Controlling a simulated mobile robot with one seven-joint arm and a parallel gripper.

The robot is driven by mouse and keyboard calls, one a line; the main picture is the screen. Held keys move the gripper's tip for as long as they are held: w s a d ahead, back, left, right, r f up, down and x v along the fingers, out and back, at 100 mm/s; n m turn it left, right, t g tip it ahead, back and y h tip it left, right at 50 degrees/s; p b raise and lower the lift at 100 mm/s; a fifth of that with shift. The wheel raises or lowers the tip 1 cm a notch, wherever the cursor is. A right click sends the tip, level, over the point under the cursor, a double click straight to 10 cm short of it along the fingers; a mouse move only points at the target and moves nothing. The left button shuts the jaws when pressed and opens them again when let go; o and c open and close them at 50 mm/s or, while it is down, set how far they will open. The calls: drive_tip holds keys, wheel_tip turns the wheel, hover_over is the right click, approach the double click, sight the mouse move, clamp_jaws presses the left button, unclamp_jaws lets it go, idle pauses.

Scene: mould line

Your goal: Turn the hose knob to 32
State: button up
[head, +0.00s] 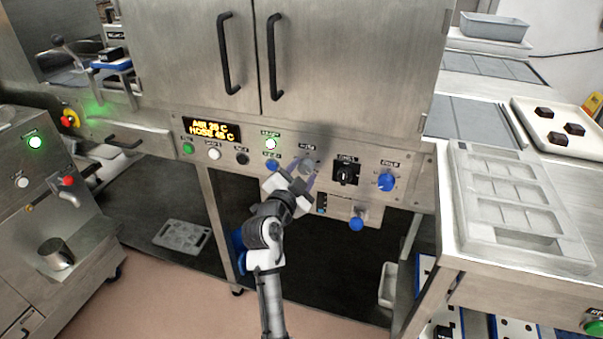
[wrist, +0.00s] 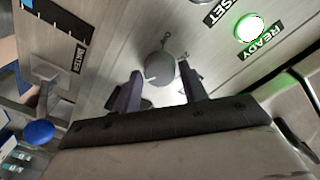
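A round grey knob (head: 307,166) sits on the steel front panel; its small label above looks like HOSE but is hard to read. In the wrist view, the knob (wrist: 160,68) has a small pointer at its upper edge. My gripper (head: 304,174) is at this knob, with its fingers pointing at the panel. In the wrist view, the open gripper (wrist: 159,74) has one dark finger to each side of the knob, with gaps showing. The amber display (head: 212,131) has an AIR line and a HOSE line, seemingly 45 C for the hose.
A black selector (head: 346,172) and a blue knob (head: 386,182) are right of the grey knob. A blue-ended valve (head: 357,222) sticks out below. A lit green READY button (wrist: 250,27) is near. A mould (head: 510,205) lies on the right bench.

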drive_tip(key=c, duration=0.6)
drive_tip(key=shift+n, duration=0.4)
drive_tip(key=n+b, duration=0.1)
drive_tip(key=n, duration=0.3)
drive_tip(key=shift+f+n+t, duration=0.1)
drive_tip(key=shift+n+t, duration=0.2)
drive_tip(key=n, duration=0.5)
drive_tip(key=shift+n+p, duration=0.4)
drive_tip(key=n+p, duration=0.1)
drive_tip(key=n, duration=0.2)
drive_tip(key=n+y+p, duration=0.1)
drive_tip(key=n+p, duration=0.1)
drive_tip(key=n, duration=0.1)
drive_tip(key=shift+n+t, duration=0.3)
drive_tip(key=n+p, duration=0.2)
drive_tip(key=n, duration=0.1)
drive_tip(key=shift+n+p, duration=0.4)
drive_tip(key=shift+n+y+p, duration=0.3)
drive_tip(key=shift+n+p, duration=0.85)
drive_tip(key=shift+n, duration=0.45)
drive_tip(key=shift+f, duration=0.1)
